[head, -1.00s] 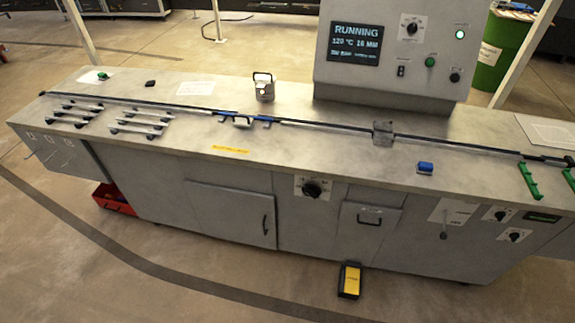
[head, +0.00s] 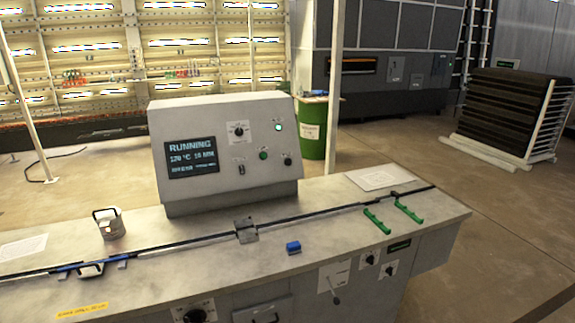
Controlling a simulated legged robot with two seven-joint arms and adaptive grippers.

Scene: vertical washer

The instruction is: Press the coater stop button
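The grey control box (head: 211,109) stands at the back of the long metal bench. Its screen (head: 192,157) reads RUNNING, 120 °C and 16 MM. On its sloped face are a black knob (head: 239,131), a lit green lamp (head: 278,127), a green button (head: 263,155), a dark round button (head: 287,160) and a small switch (head: 241,169). Their labels are too small to read, so I cannot tell which one is the coater stop button. Neither gripper is in view.
The bench top (head: 345,220) carries a rail, a metal block (head: 246,230), a blue block (head: 293,247), green handles (head: 377,221) and a metal canister (head: 109,223). A green drum (head: 312,125) and a white post (head: 336,70) stand behind. Open floor lies to the right.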

